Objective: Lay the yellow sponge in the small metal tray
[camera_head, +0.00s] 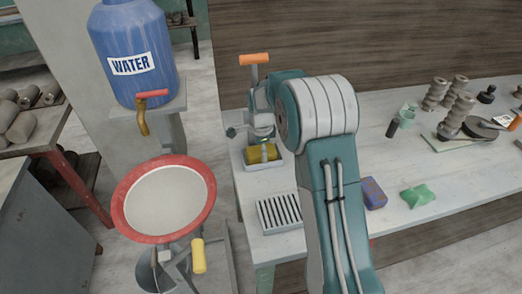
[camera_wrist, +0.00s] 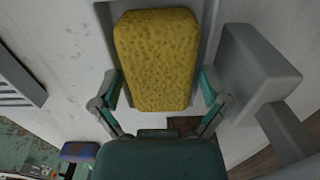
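The yellow sponge (camera_wrist: 158,58) fills the middle of the wrist view, with its pitted top face showing. It lies over the small metal tray (camera_wrist: 213,14), whose grey rim shows around its far end. In the head view the sponge (camera_head: 272,153) sits within the outline of the tray (camera_head: 276,164) at the left end of the table. My gripper (camera_wrist: 162,82) has one finger on each long side of the sponge, and the fingertips appear to touch its edges. In the head view my gripper (camera_head: 263,143) is over the sponge. The tray floor is hidden, so full contact cannot be seen.
A slatted grey rack (camera_head: 281,213) lies in front of the tray. A blue-purple block (camera_head: 374,193) and green packet (camera_head: 417,196) lie right. A red-rimmed basin (camera_head: 206,222) and blue water container (camera_head: 132,50) stand left.

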